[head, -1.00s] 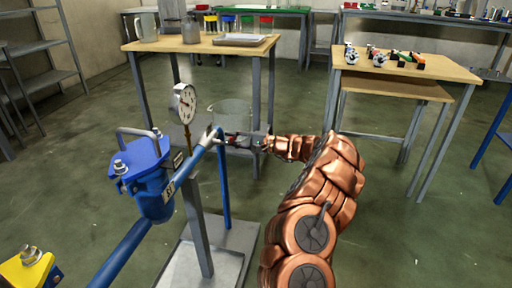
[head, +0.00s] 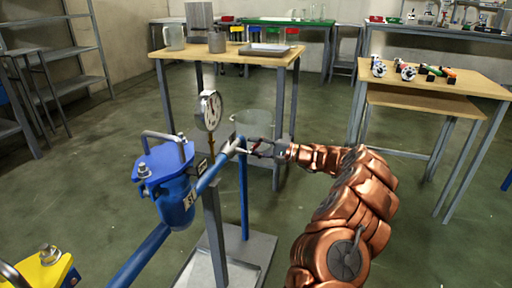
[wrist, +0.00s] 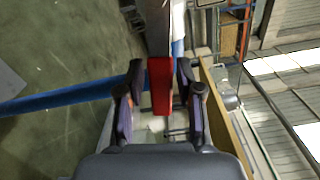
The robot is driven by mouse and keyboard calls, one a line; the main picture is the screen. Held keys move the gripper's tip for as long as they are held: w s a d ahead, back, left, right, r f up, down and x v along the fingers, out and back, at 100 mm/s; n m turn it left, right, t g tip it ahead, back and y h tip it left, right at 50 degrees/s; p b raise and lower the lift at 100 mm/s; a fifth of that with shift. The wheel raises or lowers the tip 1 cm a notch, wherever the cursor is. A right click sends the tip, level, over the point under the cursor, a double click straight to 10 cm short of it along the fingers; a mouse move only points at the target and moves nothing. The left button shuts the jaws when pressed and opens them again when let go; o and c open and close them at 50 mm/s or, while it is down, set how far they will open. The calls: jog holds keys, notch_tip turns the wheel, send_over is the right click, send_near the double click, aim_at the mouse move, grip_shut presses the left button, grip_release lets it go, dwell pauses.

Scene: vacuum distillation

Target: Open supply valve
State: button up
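A grey valve fitting (head: 235,148) sits at the upper end of the slanted blue pipe (head: 212,174), beside the pressure gauge. A red lever (wrist: 160,84) runs out from a grey metal bar in the wrist view. My gripper (head: 258,148) is at the valve's right side in the head view. In the wrist view my gripper (wrist: 160,92) is open, with one dark finger on each side of the red lever and narrow gaps between. Whether a finger touches the lever is unclear. The lever's joint to the valve is hard to make out.
A round pressure gauge (head: 209,110) and a blue canister (head: 176,185) with a label stand left of the valve. A yellow block (head: 42,270) is at lower left. A wooden table (head: 225,54) with vessels is behind; another wooden table (head: 440,76) is at right. Open floor lies between.

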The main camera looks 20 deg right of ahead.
jog(key=shift+o, duration=0.7)
jog(key=shift+d, duration=0.15)
jog(key=shift+s+d, duration=0.25)
jog(key=v, duration=1.1)
jog(key=shift+s, duration=0.1)
